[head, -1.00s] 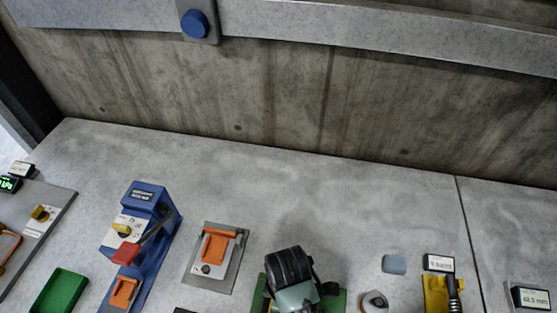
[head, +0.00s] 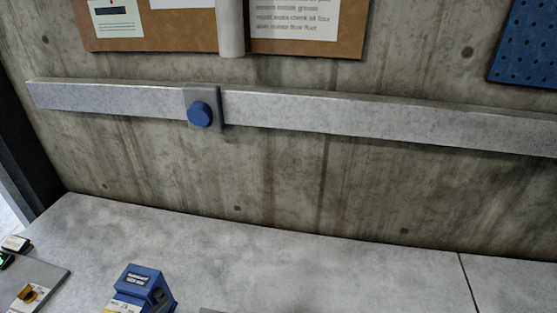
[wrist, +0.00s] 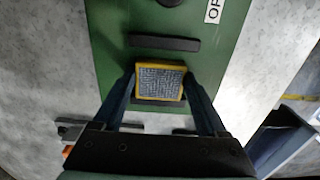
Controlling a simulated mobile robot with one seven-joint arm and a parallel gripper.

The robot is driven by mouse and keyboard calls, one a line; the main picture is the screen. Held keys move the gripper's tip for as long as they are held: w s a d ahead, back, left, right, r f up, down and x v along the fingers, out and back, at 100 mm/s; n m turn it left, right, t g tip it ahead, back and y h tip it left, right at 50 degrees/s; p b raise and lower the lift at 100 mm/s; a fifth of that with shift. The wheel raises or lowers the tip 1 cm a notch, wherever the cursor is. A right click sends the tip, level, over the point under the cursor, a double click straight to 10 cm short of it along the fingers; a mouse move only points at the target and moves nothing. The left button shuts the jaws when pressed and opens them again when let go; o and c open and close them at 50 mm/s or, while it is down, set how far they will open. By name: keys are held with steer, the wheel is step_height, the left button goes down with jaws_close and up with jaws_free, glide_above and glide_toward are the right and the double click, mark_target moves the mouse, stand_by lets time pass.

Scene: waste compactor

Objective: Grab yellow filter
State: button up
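The yellow filter (wrist: 160,82) shows in the wrist view as a small block with a yellow frame and a grey mesh face. It is over a green panel (wrist: 110,30). My gripper (wrist: 159,80) has one finger on each side of the filter. The fingers are spread by about the filter's width and appear to meet its left and right edges. Firm contact is hard to make out. Neither the filter nor my gripper shows in the head view.
A dark bar (wrist: 165,43) lies on the green panel beyond the filter. In the head view, a blue device (head: 143,288) stands on the grey bench (head: 260,265). A wall rail (head: 330,112) carries a blue button (head: 199,114).

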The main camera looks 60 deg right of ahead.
steer(key=c, duration=0.7)
steer(key=shift+r, duration=0.1)
